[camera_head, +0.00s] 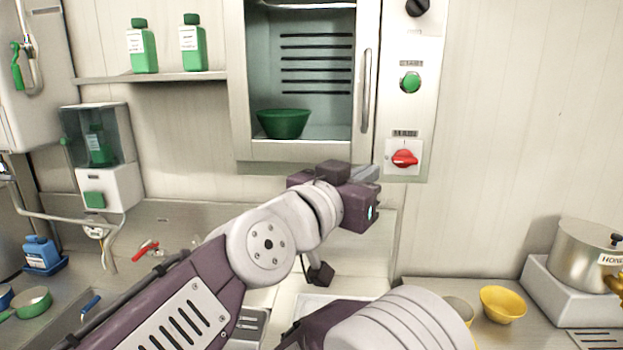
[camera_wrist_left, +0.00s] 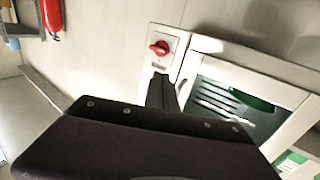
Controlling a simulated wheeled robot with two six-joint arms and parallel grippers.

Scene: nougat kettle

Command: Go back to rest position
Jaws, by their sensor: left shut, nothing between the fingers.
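My left gripper (camera_head: 368,173) is shut and empty. It is in front of the lower right corner of the steel oven (camera_head: 243,100), left of the red knob (camera_head: 404,158). In the left wrist view its dark fingers (camera_wrist_left: 162,92) point toward the red knob (camera_wrist_left: 160,47), with the oven front (camera_wrist_left: 290,92) to the right. A green bowl (camera_head: 283,123) sits inside the oven, behind the front frame. Part of my right arm shows at the bottom of the head view; its gripper is not visible.
A green button (camera_head: 410,82) is above the red knob. Two green bottles (camera_head: 144,50) stand on a shelf at left. A yellow bowl (camera_head: 503,304) and a steel pot (camera_head: 580,255) are at lower right. The wall right of the oven is bare.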

